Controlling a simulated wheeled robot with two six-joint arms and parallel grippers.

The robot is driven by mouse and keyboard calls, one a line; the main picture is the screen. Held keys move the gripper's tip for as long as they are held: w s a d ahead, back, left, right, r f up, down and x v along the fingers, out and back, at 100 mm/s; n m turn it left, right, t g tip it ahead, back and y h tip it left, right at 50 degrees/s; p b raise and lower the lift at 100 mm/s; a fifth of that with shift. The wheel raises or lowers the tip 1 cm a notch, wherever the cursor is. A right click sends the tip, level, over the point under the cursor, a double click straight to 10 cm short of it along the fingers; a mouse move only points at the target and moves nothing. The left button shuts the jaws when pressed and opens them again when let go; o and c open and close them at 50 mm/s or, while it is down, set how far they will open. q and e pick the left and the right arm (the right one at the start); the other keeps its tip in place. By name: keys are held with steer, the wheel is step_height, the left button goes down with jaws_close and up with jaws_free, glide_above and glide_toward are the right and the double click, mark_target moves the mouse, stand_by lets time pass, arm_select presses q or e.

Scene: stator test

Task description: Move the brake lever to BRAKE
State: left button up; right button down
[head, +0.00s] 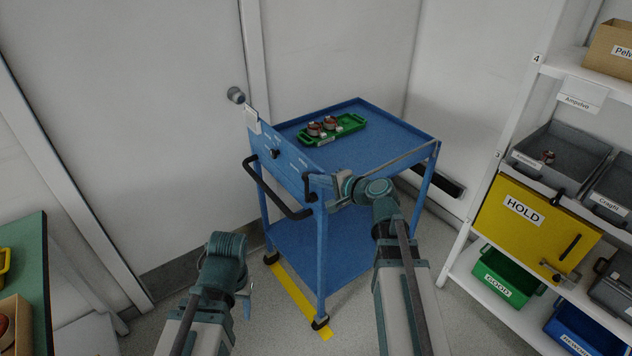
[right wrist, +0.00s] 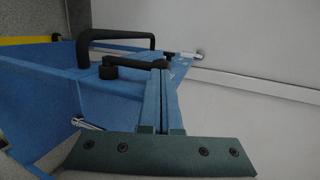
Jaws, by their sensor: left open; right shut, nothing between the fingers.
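The blue cart (head: 360,130) stands by the wall. A small dark lever (head: 275,153) sits on its upright front panel between pale labels too small to read. In the right wrist view a black lever (right wrist: 132,64) with a round pivot points right, its end lining up with the fingertips. I cannot tell whether they touch. My right gripper (head: 338,190) is at the panel's right end in the head view, and its shut fingers show in the right wrist view (right wrist: 163,78). They hold nothing. My left gripper (head: 245,288) is open, low and left of the cart.
A black push handle (head: 268,197) sticks out from the cart's front. A green tray (head: 348,125) with red-and-metal parts lies on its top. A green-topped table (head: 30,270) is left. Floor between is clear.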

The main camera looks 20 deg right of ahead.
steer(key=w+a+g+h+p, duration=0.1)
steer(key=w+g+p, duration=0.1)
steer(key=w+p, duration=0.1)
steer(key=w+a+g+h+p, duration=0.1)
steer(key=w+g+p, duration=0.2)
steer(key=p, duration=0.2)
steer(key=w+a+g+h+p, duration=0.1)
steer(key=w+g+p, duration=0.1)
steer(key=g+p, duration=0.1)
steer(key=shift+w+r+m+p, duration=0.15)
steer(key=shift+w+m+p, duration=0.25)
steer(key=shift+p, duration=0.3)
steer(key=w+f+g, duration=0.1)
steer(key=w+a+f+g+h, duration=0.1)
steer(key=g, duration=0.1)
steer(key=shift+w+f+h, duration=0.2)
steer(key=shift+w+h, duration=0.1)
steer(key=shift+w+a+f+b, duration=0.2)
steer(key=shift+w+f+b, duration=0.25)
steer(key=shift+f+b, duration=0.3)
steer(key=shift+w+a+f+b, duration=0.2)
steer(key=shift+w+f+b, duration=0.3)
steer(key=shift+b, duration=0.3)
steer(key=shift+s+f, duration=0.1)
steer(key=shift+a, duration=0.15)
